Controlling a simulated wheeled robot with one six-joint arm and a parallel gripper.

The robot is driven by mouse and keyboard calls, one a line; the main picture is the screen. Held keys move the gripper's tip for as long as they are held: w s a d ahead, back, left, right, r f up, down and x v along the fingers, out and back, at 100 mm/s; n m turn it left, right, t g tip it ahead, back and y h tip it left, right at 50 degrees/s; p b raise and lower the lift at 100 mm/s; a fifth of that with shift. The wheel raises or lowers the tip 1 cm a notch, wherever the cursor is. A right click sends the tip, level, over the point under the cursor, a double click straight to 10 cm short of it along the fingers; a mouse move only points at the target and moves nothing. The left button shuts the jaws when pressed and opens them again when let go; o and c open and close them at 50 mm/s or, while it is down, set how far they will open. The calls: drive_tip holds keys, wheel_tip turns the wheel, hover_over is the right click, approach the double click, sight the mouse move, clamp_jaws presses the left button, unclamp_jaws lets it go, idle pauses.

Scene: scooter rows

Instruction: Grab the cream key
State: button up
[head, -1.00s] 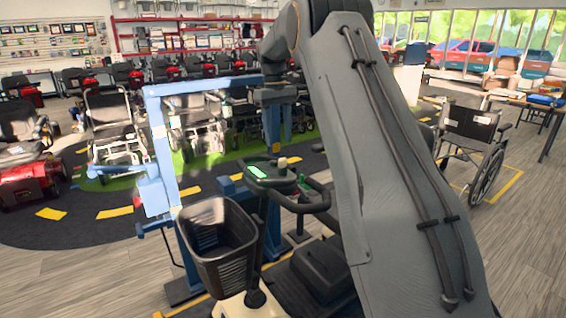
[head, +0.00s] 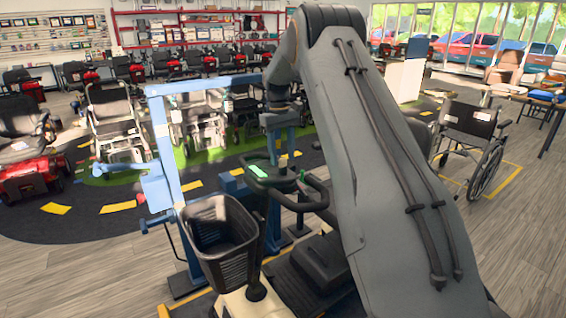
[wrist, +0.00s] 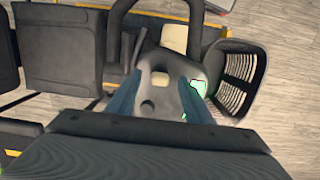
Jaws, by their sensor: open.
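The cream key (head: 283,160) stands upright on the dark console (head: 262,181) of the scooter, near the handlebar loop. In the wrist view the cream key (wrist: 159,78) shows end-on, between the two blue fingers of my gripper (wrist: 159,86). The fingers are apart, with a gap on each side of the key, and hold nothing. In the head view my gripper (head: 280,146) points down just above the key. How far the fingertips are above the console is hard to tell.
A green screen (head: 258,171) is on the console, and a small green piece (head: 302,175) stands to the right. A black basket (head: 222,240) hangs in front. A blue frame (head: 164,150) stands left. A wheelchair (head: 469,145) is at the right, on open floor.

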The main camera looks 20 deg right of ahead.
drive_tip(key=c, duration=1.1)
